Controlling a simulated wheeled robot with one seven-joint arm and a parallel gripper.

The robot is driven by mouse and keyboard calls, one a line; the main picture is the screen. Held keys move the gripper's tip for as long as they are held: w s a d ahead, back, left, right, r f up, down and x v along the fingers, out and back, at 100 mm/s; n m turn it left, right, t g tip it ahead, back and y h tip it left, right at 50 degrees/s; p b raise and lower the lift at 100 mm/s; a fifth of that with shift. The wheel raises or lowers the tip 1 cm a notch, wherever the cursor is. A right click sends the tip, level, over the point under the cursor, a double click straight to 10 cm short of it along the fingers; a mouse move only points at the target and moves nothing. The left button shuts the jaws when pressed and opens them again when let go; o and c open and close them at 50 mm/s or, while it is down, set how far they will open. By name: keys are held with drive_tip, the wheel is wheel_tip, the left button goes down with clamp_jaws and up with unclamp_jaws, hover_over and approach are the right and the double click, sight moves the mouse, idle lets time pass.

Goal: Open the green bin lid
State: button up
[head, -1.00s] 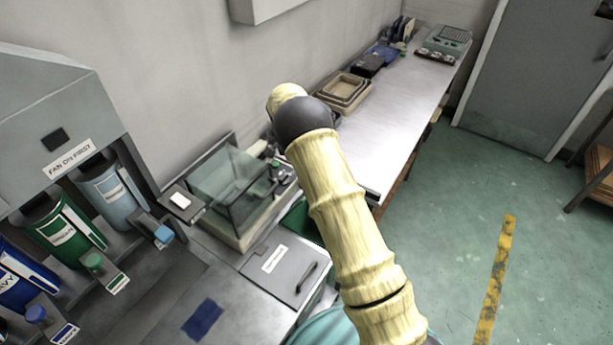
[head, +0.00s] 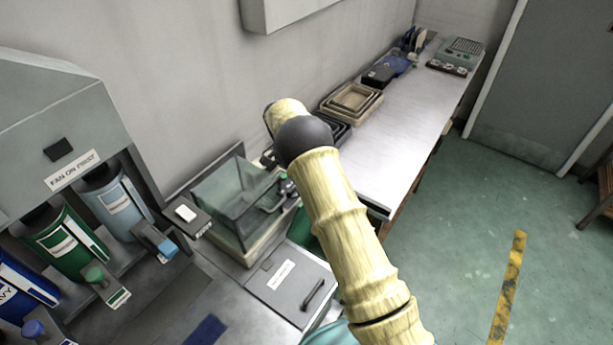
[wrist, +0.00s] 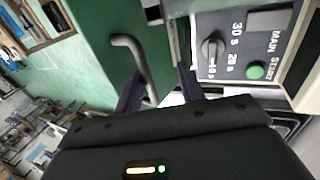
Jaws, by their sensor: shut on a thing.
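The green bin lid (wrist: 100,35) shows in the wrist view as a flat green panel with a dark bar handle (wrist: 134,48). My gripper (wrist: 158,85) is shut on this handle, with one dark finger on each side of its lower end. The exact contact is partly hidden by the fingers and the gripper body. In the head view a green part of the bin (head: 303,236) shows between the glass tank and my arm. My gripper is hidden behind my arm there.
A control panel with a knob (wrist: 212,46) and green start button (wrist: 256,71) is close right of my gripper. A glass tank (head: 235,205) stands left of my arm, and a grey lid with a dark handle (head: 313,295) lies nearer.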

drive_tip(key=shift+r, duration=0.15)
drive_tip(key=shift+d+r, duration=0.1)
drive_tip(key=shift+d, duration=0.1)
drive_tip(key=shift+a+r, duration=0.1)
idle(0.4)
drive_tip(key=p+v, duration=0.5)
drive_tip(key=v, duration=1.2)
drive_tip(key=shift+r, duration=0.1)
idle(0.4)
drive_tip(key=shift+d, duration=0.2)
